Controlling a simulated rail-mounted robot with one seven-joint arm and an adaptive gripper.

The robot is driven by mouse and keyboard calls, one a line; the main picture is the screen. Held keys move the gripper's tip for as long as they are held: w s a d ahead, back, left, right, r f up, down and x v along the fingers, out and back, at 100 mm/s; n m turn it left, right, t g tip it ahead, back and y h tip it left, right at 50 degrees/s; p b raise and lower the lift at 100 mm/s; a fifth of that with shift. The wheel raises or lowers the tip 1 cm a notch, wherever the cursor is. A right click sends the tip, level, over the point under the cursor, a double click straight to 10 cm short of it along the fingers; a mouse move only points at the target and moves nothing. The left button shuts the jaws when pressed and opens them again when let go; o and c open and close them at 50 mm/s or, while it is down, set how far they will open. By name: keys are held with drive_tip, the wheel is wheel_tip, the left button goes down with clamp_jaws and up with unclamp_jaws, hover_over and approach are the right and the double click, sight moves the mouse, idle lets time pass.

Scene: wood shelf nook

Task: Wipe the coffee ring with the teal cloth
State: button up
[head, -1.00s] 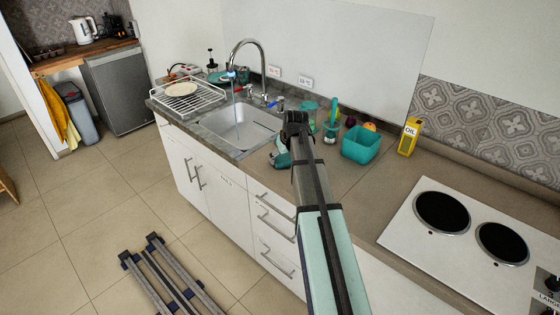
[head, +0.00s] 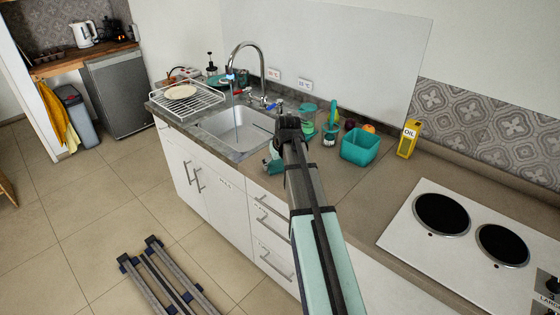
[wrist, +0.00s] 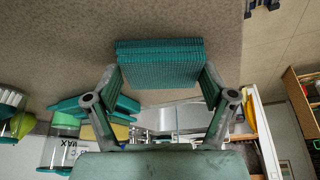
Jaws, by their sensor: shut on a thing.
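In the wrist view my gripper (wrist: 161,88) is shut on the teal cloth (wrist: 160,62), a folded, ribbed block between the two fingertips. Brown worktop (wrist: 60,50) lies behind and around the cloth; I cannot tell whether the cloth touches it. In the head view my gripper (head: 273,161) is near the counter's front edge, just right of the sink, partly hidden by my arm. The coffee ring is not visible in either view; my arm hides part of the counter.
The sink (head: 240,128) with a tall faucet (head: 262,65) is left of my arm, with a dish rack (head: 187,98) beyond. A teal bin (head: 360,147), oil carton (head: 408,138) and cups stand to the right. The hob (head: 470,235) is further right; counter before it is clear.

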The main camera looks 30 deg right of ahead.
drive_tip(key=shift+s+a, duration=0.4)
drive_tip(key=shift+a, duration=0.4)
drive_tip(key=shift+w+d, duration=0.2)
drive_tip(key=shift+w, duration=0.15)
drive_tip(key=shift+w+d, duration=0.45)
drive_tip(key=shift+d, duration=0.65)
drive_tip(key=shift+w+d, duration=0.4)
drive_tip(key=shift+d, duration=0.65)
drive_tip(key=shift+w+d, duration=0.45)
drive_tip(key=shift+d, duration=0.65)
drive_tip(key=shift+r+p, duration=0.15)
drive_tip(key=shift+p, duration=0.15)
drive_tip(key=shift+s+a+f, duration=0.2)
drive_tip(key=shift+s+a, duration=0.2)
drive_tip(key=shift+a, duration=0.4)
drive_tip(key=shift+s+a+r+p, duration=0.1)
drive_tip(key=shift+s+a, duration=0.25)
drive_tip(key=shift+a, duration=0.55)
drive_tip(key=shift+s+a+f+p, duration=0.15)
drive_tip(key=shift+s+a, duration=0.2)
drive_tip(key=shift+a, duration=0.6)
drive_tip(key=shift+s+a+r+p, duration=0.15)
drive_tip(key=shift+s+a, duration=0.2)
drive_tip(key=shift+a, duration=0.55)
wheel_tip(320, 180, up, 3)
drive_tip(key=shift+w+d+f+p, duration=0.1)
drive_tip(key=shift+w+p, duration=0.05)
drive_tip(key=shift+p, duration=0.4)
drive_tip(key=shift+r+p, duration=1.6)
drive_tip(key=shift+r, duration=1.05)
